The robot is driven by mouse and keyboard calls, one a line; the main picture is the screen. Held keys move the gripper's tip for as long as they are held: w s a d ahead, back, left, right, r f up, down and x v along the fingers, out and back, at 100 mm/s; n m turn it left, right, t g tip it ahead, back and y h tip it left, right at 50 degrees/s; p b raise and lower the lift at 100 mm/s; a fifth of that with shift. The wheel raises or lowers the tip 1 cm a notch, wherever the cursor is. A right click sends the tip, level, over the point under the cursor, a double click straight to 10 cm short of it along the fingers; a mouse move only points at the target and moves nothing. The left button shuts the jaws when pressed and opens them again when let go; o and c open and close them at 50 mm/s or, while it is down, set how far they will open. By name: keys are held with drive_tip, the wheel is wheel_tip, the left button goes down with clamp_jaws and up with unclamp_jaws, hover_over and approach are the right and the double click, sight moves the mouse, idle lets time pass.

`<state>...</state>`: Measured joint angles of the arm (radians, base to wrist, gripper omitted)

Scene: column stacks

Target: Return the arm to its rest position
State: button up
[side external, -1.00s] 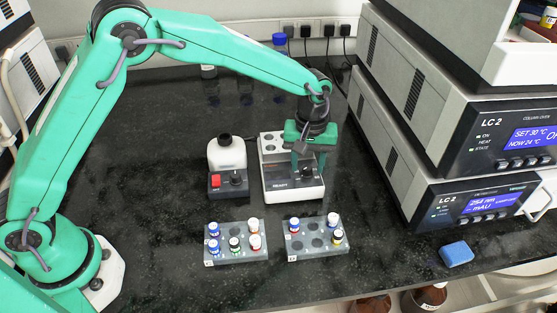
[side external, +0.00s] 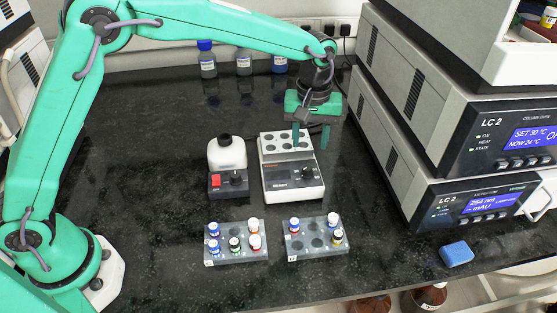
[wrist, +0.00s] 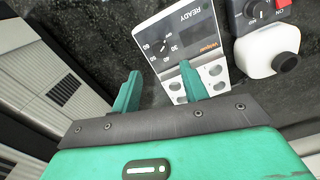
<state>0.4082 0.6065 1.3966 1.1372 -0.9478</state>
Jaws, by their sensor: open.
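My green arm reaches over the black bench from the left in the side view. My gripper (side external: 311,137) hangs over the right back part of a white heating block (side external: 291,181) with a dark front panel. Its two fingers point down, apart, with nothing between them. In the wrist view the open fingers (wrist: 158,92) show, and the heating block (wrist: 178,42) lies beyond them, with its "READY" panel and empty holes in view. The gap between fingertips and block is hard to judge, but the gripper seems above it.
A vortex mixer (side external: 227,165) stands left of the block. Two vial racks, left (side external: 236,257) and right (side external: 317,250), sit in front. LC 2 instruments (side external: 480,200) crowd the right side. A blue sponge (side external: 456,254) lies at front right. Bottles (side external: 208,62) stand behind.

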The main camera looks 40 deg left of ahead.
drive_tip(key=s+a+r+m+t, duration=0.3)
drive_tip(key=s+a+r, duration=0.7)
drive_tip(key=a+r, duration=0.25)
drive_tip(key=s+a+m+t, duration=0.1)
drive_tip(key=s+a, duration=0.3)
drive_tip(key=s, duration=0.4)
drive_tip(key=s+a+f+m+t, duration=0.1)
drive_tip(key=s+a+m, duration=0.1)
drive_tip(key=s+a, duration=0.3)
drive_tip(key=shift+s+t, duration=0.3)
drive_tip(key=shift+s, duration=1.75)
drive_tip(key=shift+f, duration=0.1)
